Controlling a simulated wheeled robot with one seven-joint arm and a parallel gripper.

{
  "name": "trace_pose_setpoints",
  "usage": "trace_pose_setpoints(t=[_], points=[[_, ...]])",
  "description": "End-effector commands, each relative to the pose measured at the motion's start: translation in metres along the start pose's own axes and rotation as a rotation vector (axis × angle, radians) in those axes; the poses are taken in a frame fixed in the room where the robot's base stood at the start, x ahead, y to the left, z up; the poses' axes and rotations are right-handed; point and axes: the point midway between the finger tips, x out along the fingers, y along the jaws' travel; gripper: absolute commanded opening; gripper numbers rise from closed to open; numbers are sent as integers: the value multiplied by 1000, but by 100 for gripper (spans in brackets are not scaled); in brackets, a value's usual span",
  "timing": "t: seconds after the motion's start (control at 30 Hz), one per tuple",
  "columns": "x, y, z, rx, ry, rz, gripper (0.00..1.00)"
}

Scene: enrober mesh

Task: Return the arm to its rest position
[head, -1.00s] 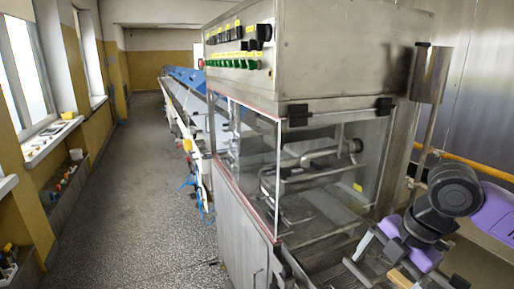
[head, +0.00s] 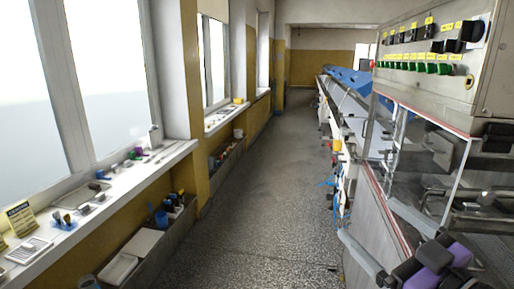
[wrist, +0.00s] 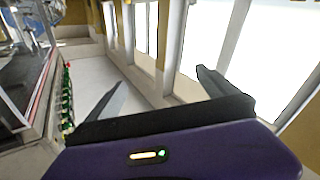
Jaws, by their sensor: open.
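My gripper (head: 366,218) is at the lower right of the head view, with a dark body, purple parts and two grey fingers. The fingers are spread apart with nothing between them. They point up and to the left, in front of the glass-sided machine (head: 432,62). In the wrist view my gripper (wrist: 160,94) also shows two separate fingers and an empty gap. That view looks past them towards the bright windows. Most of my arm is outside the head view.
A grey speckled floor aisle (head: 262,190) runs clear to the back. A window sill (head: 110,195) with small items lines the left, above a low trough (head: 150,245). A long conveyor with blue covers (head: 350,80) stands beyond the machine, whose glass front is close to my gripper.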

Motion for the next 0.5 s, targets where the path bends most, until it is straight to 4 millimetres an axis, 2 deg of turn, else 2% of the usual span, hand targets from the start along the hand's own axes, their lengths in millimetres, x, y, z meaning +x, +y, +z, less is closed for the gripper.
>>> trace_pose_setpoints(t=[0.03, 0.13, 0.27, 0.37, 0.5], points=[[1, -9, 3, 67, 23, 30, 98], [-3, -20, 12, 184, 53, 102, 98], [-15, -38, 33, 324, 65, 194, 98], [-30, -55, 54, 416, 52, 260, 98], [-60, -84, 88, 513, 8, 345, 98]])
